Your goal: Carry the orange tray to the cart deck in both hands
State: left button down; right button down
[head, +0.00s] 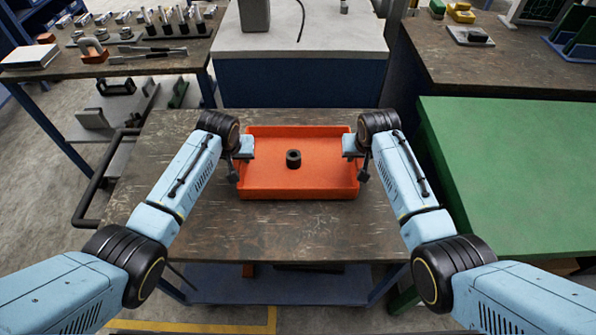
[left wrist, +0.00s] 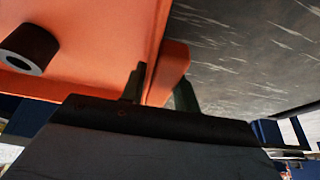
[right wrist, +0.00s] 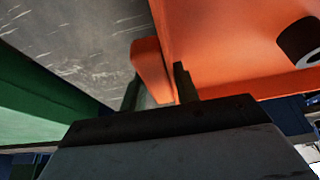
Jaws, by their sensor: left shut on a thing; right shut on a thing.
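The orange tray (head: 300,191) is a shallow rectangular tray over the dark, scratched top of the cart deck (head: 290,235). I cannot tell whether it rests on the deck or is just above it. A black ring-shaped part (head: 293,159) lies in the tray near its middle. My left gripper (head: 236,165) is shut on the tray's left side; the left wrist view shows its fingers around an orange tab (left wrist: 172,72). My right gripper (head: 361,167) is shut on the right side, with its fingers around another orange tab (right wrist: 150,70).
A green-topped table (head: 520,170) stands close on the right. A white-topped bench (head: 300,35) is behind the cart. A workbench with tools (head: 120,55) is at the back left. The cart's black handle (head: 95,190) is on the left. The deck's front part is clear.

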pick_arm(q)
jog(key=shift+f, duration=0.3)
pick_arm(e)
jog(key=shift+f, duration=0.3)
pick_arm(q)
jog(key=c, duration=1.5)
grip_release()
jog(key=shift+f+b, duration=0.15)
jog(key=shift+b, duration=0.2)
pick_arm(e)
jog(key=c, duration=1.5)
grip_release()
jog(key=shift+f, duration=0.15)
pick_arm(q)
jog(key=o, duration=0.5)
jog(key=shift+c, duration=0.2)
pick_arm(e)
jog(key=o, duration=0.5)
jog(key=shift+c, duration=0.2)
pick_arm(q)
jog(key=shift+r, duration=0.2)
jog(key=v, duration=1.2)
pick_arm(e)
jog(key=v, duration=1.2)
pick_arm(q)
jog(key=shift+s+f, duration=0.1)
pick_arm(e)
jog(key=shift+s, duration=0.1)
